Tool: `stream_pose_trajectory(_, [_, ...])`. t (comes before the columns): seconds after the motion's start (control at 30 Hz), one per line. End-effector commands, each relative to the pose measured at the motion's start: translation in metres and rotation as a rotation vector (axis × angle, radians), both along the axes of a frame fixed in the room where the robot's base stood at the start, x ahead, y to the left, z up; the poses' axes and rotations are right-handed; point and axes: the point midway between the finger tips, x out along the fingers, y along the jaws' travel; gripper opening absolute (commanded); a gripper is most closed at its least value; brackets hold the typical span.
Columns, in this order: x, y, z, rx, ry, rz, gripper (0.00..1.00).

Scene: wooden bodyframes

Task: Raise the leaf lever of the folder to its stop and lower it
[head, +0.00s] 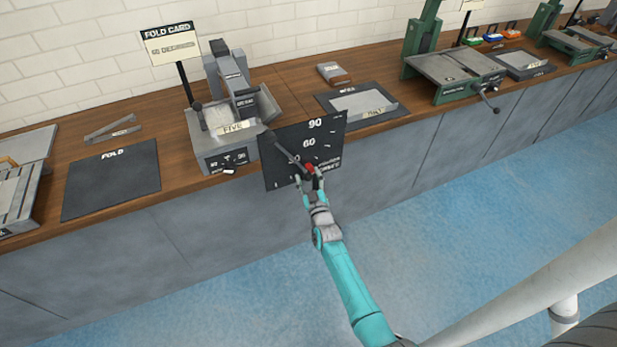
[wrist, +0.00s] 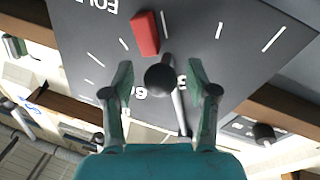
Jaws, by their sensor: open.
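The leaf lever (head: 284,152) slants down to the right across the plate toward my gripper (head: 309,178). In the wrist view, its black ball knob (wrist: 160,81) lies between my open fingers, with a gap showing on each side. A red block (wrist: 145,33) sits on the plate close beside the knob. My fingers partly hide the lever's end in the head view.
A FOLD CARD sign (head: 170,43) stands behind the folder. A dark FOLD mat (head: 112,180) lies to its left, and a dark tray (head: 340,105) to its right. A green press (head: 440,70) stands farther right. The floor before the bench is clear.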

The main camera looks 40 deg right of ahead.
Motion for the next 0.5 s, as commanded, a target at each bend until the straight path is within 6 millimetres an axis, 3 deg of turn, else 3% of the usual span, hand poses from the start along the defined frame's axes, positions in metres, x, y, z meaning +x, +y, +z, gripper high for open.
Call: stream_pose_trajectory(0.5, [-0.074,0.036,-0.009,0.002,0.002,0.000,0.58])
